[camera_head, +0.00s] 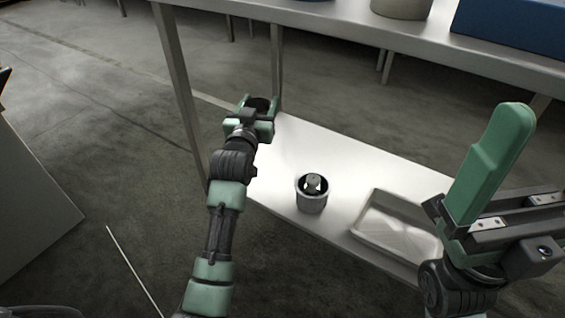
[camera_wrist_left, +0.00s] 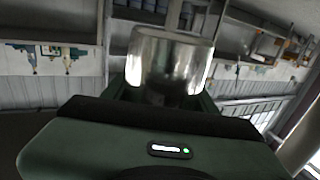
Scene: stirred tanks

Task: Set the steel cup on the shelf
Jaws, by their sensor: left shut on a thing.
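The steel cup (camera_wrist_left: 168,62) is shiny and sits between the jaws of my left gripper in the left wrist view. In the head view my left gripper (camera_head: 259,112) is shut on it, and only the cup's dark mouth (camera_head: 260,104) shows clearly. The gripper is at the left end of the white lower shelf (camera_head: 290,145), under the table top. From this angle I cannot tell whether the cup touches the shelf. My right gripper (camera_head: 500,215) is at the right, close to the camera; its jaw opening is not clear.
A grey pot (camera_head: 312,200) with a metal piece inside stands at the shelf's front edge. A pale shallow tray (camera_head: 366,240) lies to its right. A table leg (camera_head: 180,90) is left of my left gripper. The table top (camera_head: 330,18) overhangs behind.

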